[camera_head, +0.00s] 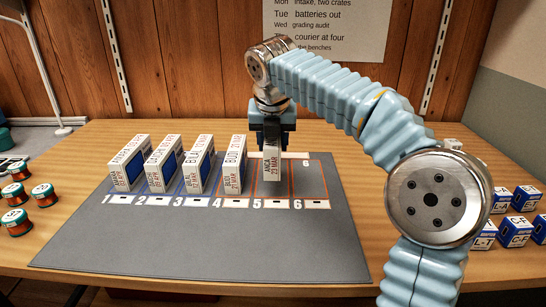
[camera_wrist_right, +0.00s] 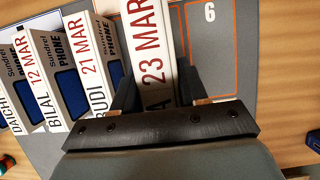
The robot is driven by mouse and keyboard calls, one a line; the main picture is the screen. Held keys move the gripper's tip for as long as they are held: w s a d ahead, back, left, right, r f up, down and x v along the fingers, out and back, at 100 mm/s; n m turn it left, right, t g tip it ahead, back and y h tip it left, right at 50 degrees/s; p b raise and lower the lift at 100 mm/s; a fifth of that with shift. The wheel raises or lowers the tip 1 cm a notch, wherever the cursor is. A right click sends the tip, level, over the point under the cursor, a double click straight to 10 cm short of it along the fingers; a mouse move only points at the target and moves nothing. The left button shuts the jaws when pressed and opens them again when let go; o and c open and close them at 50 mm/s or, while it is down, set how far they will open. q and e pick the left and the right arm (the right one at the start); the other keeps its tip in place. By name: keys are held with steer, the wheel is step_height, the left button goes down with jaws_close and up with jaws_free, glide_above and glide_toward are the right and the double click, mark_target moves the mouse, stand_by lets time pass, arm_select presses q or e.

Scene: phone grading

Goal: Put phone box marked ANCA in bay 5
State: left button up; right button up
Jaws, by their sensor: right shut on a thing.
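The phone box marked ANCA (camera_head: 272,168), white with 23 MAR on it, stands upright over bay 5 (camera_head: 257,203) in the head view. My right gripper (camera_head: 272,146) is shut on it from above. In the right wrist view, the ANCA box (camera_wrist_right: 155,50) lies between the fingers of the right gripper (camera_wrist_right: 163,95), its 23 MAR label facing the camera. I cannot tell whether its base touches the mat. Orange lines mark the bay around it. My left gripper is not in view.
Phone boxes stand in bays 1 to 4, the nearest marked BUDI (camera_head: 234,165) just left of ANCA. Bay 6 (camera_head: 308,185) on the grey mat (camera_head: 210,245) is empty.

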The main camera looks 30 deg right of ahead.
steer(key=x, duration=0.4)
steer(key=shift+f+b, duration=0.25)
steer(key=shift+b, duration=0.15)
steer(key=shift+f, duration=0.25)
steer(key=shift+f, duration=0.1)
steer(key=o, duration=1.3)
steer(key=shift+f, duration=0.1)
steer(key=shift+c, duration=0.2)
steer(key=shift+s+a, duration=0.1)
steer(key=p+v, duration=0.1)
steer(key=v, duration=0.5)
steer(key=p+v, duration=0.1)
steer(key=v, duration=0.4)
steer(key=shift+r, duration=0.45)
steer(key=shift+a+r, duration=0.1)
steer(key=shift+r, duration=0.15)
